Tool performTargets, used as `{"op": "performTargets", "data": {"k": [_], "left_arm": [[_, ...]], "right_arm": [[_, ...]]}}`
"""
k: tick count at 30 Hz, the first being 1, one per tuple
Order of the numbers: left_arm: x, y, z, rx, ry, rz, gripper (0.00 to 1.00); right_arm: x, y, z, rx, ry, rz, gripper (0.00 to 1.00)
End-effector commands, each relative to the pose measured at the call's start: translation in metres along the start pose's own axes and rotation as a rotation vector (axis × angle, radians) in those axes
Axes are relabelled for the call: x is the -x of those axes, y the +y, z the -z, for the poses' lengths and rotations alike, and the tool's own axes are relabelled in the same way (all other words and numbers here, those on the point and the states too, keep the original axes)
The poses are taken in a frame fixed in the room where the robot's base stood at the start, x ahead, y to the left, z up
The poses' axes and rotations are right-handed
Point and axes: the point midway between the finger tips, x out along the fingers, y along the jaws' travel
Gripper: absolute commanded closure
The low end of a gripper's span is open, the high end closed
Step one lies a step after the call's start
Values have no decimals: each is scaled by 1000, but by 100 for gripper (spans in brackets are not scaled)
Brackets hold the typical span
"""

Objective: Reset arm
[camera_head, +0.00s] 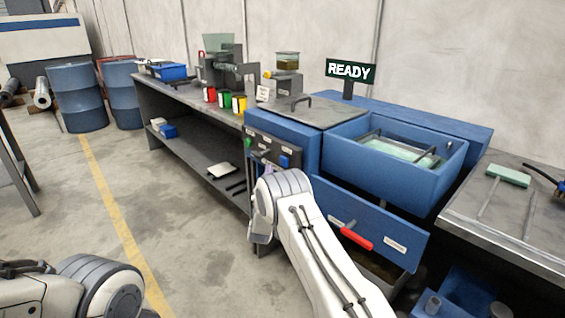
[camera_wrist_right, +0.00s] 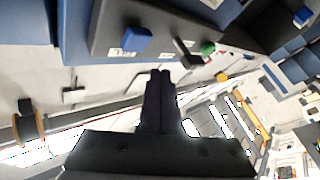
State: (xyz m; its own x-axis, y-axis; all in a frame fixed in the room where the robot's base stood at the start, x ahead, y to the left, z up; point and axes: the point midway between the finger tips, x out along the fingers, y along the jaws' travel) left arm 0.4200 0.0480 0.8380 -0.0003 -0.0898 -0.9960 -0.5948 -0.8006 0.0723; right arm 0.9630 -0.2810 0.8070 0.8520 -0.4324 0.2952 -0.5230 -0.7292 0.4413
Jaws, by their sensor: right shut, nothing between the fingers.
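My right arm (camera_head: 305,240) reaches in from the bottom toward the front of the blue machine (camera_head: 375,160). My right gripper (camera_wrist_right: 160,75) shows in the right wrist view with its two dark fingers together and nothing between them. In that view it points toward the dark control panel (camera_wrist_right: 170,22), with a visible gap before the blue button (camera_wrist_right: 130,40) and the green knob (camera_wrist_right: 207,48). In the head view my forearm hides most of this gripper. My left arm (camera_head: 95,285) is folded at the lower left, and its gripper does not show.
The machine's open blue drawer front (camera_head: 390,240) with a red handle (camera_head: 356,238) lies right of my forearm. A workbench (camera_head: 195,105) runs left of the machine. A metal table (camera_head: 520,215) stands at right. The floor (camera_head: 190,220) between my arms is clear.

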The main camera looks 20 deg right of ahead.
Motion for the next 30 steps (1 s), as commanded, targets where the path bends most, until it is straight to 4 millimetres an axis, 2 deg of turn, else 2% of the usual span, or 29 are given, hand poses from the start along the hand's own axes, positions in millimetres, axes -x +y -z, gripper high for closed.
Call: {"op": "performTargets", "data": {"k": [7, 19, 22, 26, 29, 30], "left_arm": [[2, 0, 0, 0, 0, 0, 66], [2, 0, 0, 0, 0, 0, 66], [2, 0, 0, 0, 0, 0, 66], [2, 0, 0, 0, 0, 0, 66], [2, 0, 0, 0, 0, 0, 66], [2, 0, 0, 0, 0, 0, 66]], "right_arm": [[14, -11, 11, 0, 0, 1, 100], [14, -11, 11, 0, 1, 0, 100], [14, -15, 17, -12, -7, 22, 100], [20, -42, 50, -74, -60, 158, 100], [44, -76, 93, -145, -149, 348, 100], [60, -88, 110, -170, -194, 435, 100]]}}
